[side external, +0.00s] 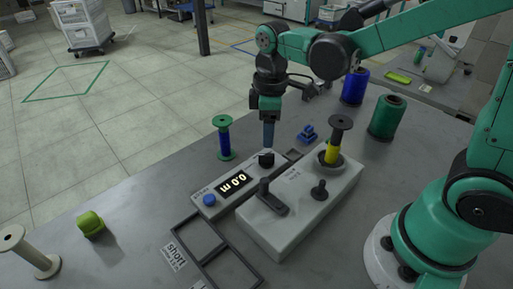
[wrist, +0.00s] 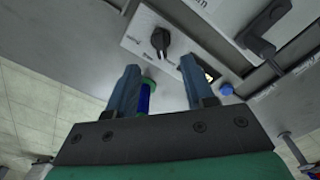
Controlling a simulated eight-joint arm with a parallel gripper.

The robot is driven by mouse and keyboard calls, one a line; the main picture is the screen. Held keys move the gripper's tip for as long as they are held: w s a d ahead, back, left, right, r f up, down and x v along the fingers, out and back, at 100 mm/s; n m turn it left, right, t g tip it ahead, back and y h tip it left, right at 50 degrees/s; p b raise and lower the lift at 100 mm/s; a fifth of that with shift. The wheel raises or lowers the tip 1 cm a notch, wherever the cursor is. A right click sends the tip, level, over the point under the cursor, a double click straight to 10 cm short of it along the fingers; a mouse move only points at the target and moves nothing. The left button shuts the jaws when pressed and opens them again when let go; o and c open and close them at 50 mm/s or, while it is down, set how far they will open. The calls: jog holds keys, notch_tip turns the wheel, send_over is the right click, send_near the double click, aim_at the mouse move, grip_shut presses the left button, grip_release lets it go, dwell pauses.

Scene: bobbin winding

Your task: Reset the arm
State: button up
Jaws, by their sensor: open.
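My gripper (side external: 268,146) points down, just above the black knob (side external: 266,159) of the counter box. In the wrist view its two blue fingers (wrist: 159,74) are apart with nothing between them; the knob (wrist: 160,40) shows beyond their tips. The counter box (side external: 222,190) has a lit display (side external: 232,183) reading 0.0 m and a blue button (side external: 209,200). Right of it stands the pale winder (side external: 290,231) with a black lever (side external: 271,198) and a smaller knob (side external: 319,190). A bobbin with yellow thread (side external: 333,150) stands upright on the winder.
A blue-thread bobbin (side external: 224,140) stands left of my gripper. Blue (side external: 354,86) and green (side external: 387,117) spools stand behind. A small blue part (side external: 307,134) lies near the winder. An empty bobbin (side external: 30,252), a green piece (side external: 91,223) and a dark two-compartment frame (side external: 201,262) are in front.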

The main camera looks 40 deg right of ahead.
jog(key=s+d+r+m+t, duration=0.2)
jog(key=s+r+m+t, duration=0.2)
jog(key=m+t, duration=0.3)
jog(key=shift+s+r+m, duration=0.3)
jog(key=shift+s+m, duration=0.15)
jog(key=shift+m, duration=0.55)
